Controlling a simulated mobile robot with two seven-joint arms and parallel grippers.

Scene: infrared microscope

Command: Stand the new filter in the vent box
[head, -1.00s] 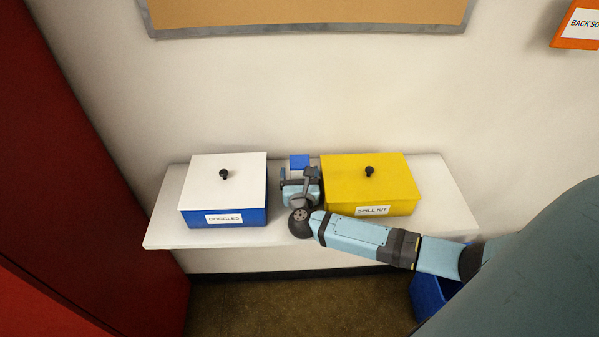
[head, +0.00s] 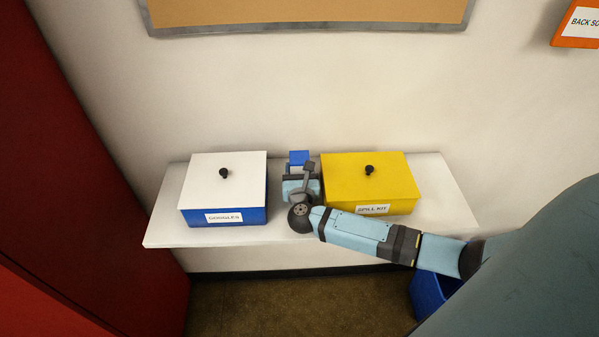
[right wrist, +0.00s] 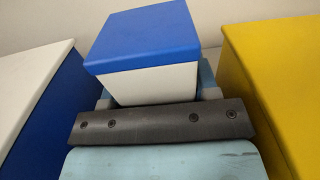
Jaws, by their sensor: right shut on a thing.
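A small white block with a blue top (head: 299,158) is between the goggles box and the spill kit box. In the right wrist view the block (right wrist: 145,50) shows its blue top and white side close up. My right gripper (head: 301,173) is shut on this block; the wrist partly hides the grip. In the right wrist view the fingers (right wrist: 155,88) sit at the block's two sides. I cannot tell whether the block touches the shelf. No vent box is in view. My left gripper is not in view.
The goggles box (head: 225,185), blue with a white lid, stands close on the left. The yellow spill kit box (head: 345,180) stands close on the right. Both are on a white wall shelf (head: 170,233). A blue bin (head: 430,295) is below right.

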